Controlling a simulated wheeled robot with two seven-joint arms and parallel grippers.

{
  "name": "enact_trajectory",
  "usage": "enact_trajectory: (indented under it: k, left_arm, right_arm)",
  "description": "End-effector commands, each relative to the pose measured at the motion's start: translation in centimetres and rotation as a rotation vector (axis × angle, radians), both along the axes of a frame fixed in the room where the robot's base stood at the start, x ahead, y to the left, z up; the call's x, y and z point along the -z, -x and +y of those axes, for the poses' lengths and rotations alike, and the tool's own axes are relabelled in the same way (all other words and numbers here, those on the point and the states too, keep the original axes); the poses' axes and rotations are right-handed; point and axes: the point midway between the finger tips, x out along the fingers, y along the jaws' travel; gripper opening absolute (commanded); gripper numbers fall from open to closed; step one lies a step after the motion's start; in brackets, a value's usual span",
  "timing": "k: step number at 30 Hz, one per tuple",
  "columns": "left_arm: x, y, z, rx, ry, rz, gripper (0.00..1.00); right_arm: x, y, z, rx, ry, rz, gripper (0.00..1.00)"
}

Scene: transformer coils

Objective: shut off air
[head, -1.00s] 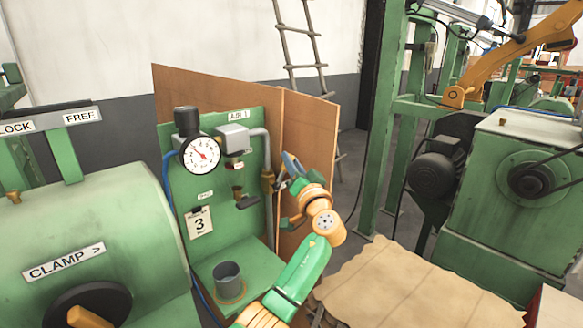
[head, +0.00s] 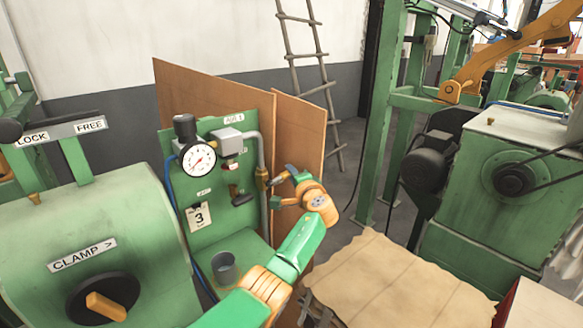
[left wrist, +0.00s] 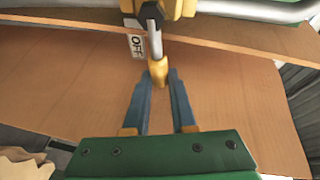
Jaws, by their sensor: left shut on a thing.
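The AIR 1 panel (head: 215,140) is a green board with a round gauge (head: 198,158) and a grey pipe (head: 259,150) down its right side. A brass valve (head: 262,178) sits on that pipe. In the left wrist view the valve's lever has a grey stem (left wrist: 155,42) and a yellow tip (left wrist: 157,66). An OFF label (left wrist: 137,45) is left of the stem. My left gripper (left wrist: 158,78) has its blue fingers on both sides of the yellow tip, shut on it. In the head view my left gripper (head: 283,179) is right of the valve, its fingertips partly hidden. My right gripper is not visible.
A brown board (head: 300,135) stands behind the valve and gripper. A grey cup (head: 224,267) stands on the panel's shelf. The green CLAMP machine (head: 150,220) is at left. A tan sheet (head: 400,285) lies at lower right. A ladder (head: 309,70) leans behind.

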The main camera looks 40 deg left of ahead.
Motion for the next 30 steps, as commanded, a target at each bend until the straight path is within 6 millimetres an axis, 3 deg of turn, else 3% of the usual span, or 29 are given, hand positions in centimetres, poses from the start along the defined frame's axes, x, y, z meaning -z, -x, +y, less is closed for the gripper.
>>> enact_trajectory:
  k: [24,25,27,30]
  left_arm:
    - [0.82,0.02,0.04,-0.003,-0.008,0.104,0.00]
    - [0.82,0.02,0.04,-0.003,-0.007,0.104,0.32]
    - [0.81,0.01,0.04,-0.003,-0.007,0.104,0.51]
    - [0.76,0.00,0.03,-0.002,-0.008,0.103,0.55]
  right_arm:
    - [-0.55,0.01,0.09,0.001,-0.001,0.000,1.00]
    - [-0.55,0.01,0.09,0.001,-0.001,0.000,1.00]
    - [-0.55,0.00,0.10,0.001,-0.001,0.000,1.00]
    - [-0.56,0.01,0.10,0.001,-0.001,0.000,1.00]
